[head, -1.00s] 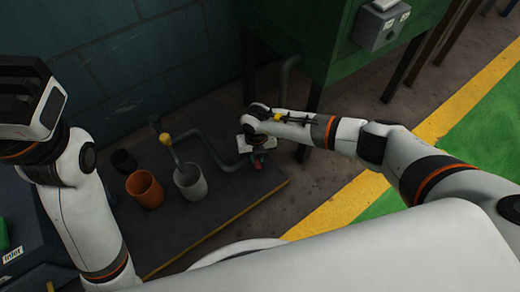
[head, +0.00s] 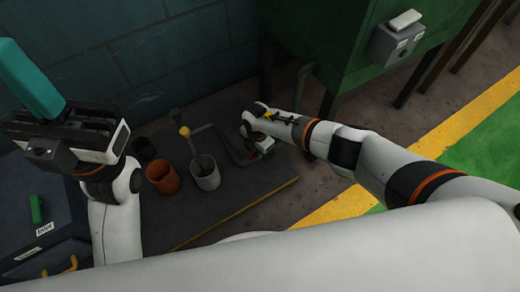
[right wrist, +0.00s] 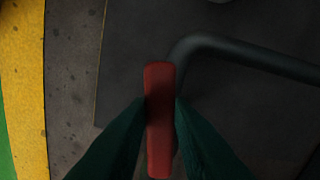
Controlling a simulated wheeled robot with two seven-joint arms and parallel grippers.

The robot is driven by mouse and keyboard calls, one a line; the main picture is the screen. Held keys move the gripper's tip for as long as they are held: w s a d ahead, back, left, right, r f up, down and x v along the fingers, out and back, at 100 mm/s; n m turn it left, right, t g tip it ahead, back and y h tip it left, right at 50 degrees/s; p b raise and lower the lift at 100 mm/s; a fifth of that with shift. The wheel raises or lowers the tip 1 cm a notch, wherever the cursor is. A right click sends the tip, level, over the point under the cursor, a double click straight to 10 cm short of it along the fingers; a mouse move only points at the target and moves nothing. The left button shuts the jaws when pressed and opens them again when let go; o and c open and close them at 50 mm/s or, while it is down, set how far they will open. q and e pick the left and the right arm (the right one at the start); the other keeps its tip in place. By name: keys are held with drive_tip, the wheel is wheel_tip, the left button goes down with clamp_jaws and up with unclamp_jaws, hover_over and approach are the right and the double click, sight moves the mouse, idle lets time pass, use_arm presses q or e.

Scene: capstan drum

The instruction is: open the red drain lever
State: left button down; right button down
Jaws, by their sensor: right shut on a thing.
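The red drain lever (right wrist: 160,120) stands in the middle of the right wrist view, lengthwise between the two dark teal fingers. My right gripper (right wrist: 159,102) is shut on it, one finger against each side. In the head view my right gripper (head: 263,140) is low by the pipe end at the right of the dark platform; the lever is mostly hidden there. My left gripper (head: 62,132) is raised at the far left, away from the lever. One teal finger shows, and its opening cannot be judged.
A grey pipe (head: 234,150) runs along the dark platform (head: 230,198) to the lever. An orange-brown pot (head: 163,178), a light grey pot (head: 206,174) and a dark pot (head: 144,148) stand left of it. A green cabinet (head: 335,50) on legs stands behind.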

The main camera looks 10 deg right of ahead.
drive_tip(key=shift+w+a+m, duration=0.1)
drive_tip(key=shift+w+m, duration=0.15)
drive_tip(key=shift+m, duration=0.4)
drive_tip(key=shift+w+a+m, duration=0.1)
drive_tip(key=shift+w+m, duration=0.15)
drive_tip(key=shift+m, duration=0.4)
drive_tip(key=c, duration=1.3)
unclamp_jaws()
